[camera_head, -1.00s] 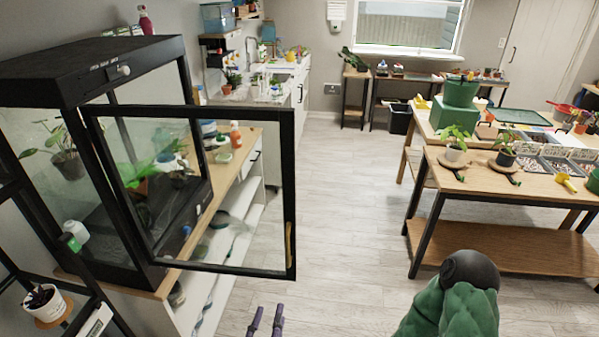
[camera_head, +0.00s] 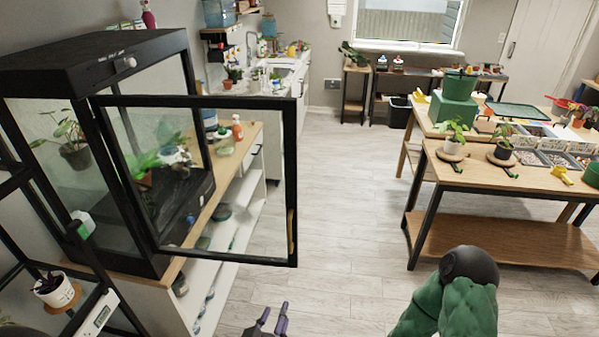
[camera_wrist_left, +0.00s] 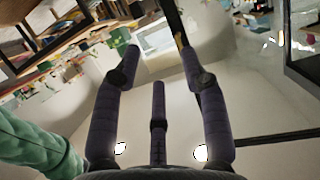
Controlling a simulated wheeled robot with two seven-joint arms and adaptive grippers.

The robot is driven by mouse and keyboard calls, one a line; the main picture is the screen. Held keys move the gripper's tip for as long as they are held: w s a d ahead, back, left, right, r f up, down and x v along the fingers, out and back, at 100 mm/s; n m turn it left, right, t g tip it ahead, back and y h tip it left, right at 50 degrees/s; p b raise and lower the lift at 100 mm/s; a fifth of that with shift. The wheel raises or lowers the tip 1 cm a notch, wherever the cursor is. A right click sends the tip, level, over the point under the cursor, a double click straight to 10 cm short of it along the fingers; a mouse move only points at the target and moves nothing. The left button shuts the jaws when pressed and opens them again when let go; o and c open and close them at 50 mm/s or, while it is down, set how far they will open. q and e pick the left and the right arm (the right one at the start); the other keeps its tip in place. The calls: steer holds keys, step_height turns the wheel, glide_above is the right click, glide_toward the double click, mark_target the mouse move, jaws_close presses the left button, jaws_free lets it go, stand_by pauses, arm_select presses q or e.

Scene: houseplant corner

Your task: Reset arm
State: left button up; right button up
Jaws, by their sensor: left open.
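My left gripper (camera_head: 272,318) shows at the bottom edge of the head view, in front of the open cabinet door, with purple-grey fingers. Only its fingers and a little of its body are in the picture. In the left wrist view the left gripper (camera_wrist_left: 160,65) has its fingers spread apart with nothing between them, so it is open and empty. My green arm with a dark rounded joint shows at the bottom right of the head view. My right gripper is not in view.
A black glass cabinet (camera_head: 95,52) stands at left; its framed glass door (camera_head: 292,190) swings out toward the floor. A wooden table (camera_head: 480,180) with potted plants stands at right. A black shelf (camera_head: 20,180) is at near left. The floor (camera_head: 345,190) between is clear.

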arm_select(q)
step_height(320, 180, down, 11)
steer(key=w+a+g, duration=0.1)
steer(key=g, duration=0.4)
steer(key=s+a+f+n+g, duration=0.1)
steer(key=s+f+g, duration=0.2)
steer(key=f, duration=0.4)
steer(key=s+a+f+n+g, duration=0.1)
steer(key=s+f+g, duration=0.2)
steer(key=f, duration=0.4)
steer(key=s+a+f+n+g+h, duration=0.1)
steer(key=s+a+f+n+g, duration=0.1)
steer(key=s+f, duration=0.2)
step_height(320, 180, down, 4)
steer(key=shift+s+r+g, duration=0.2)
steer(key=shift+s+g, duration=0.1)
steer(key=shift+g, duration=0.1)
steer(key=shift+d, duration=0.1)
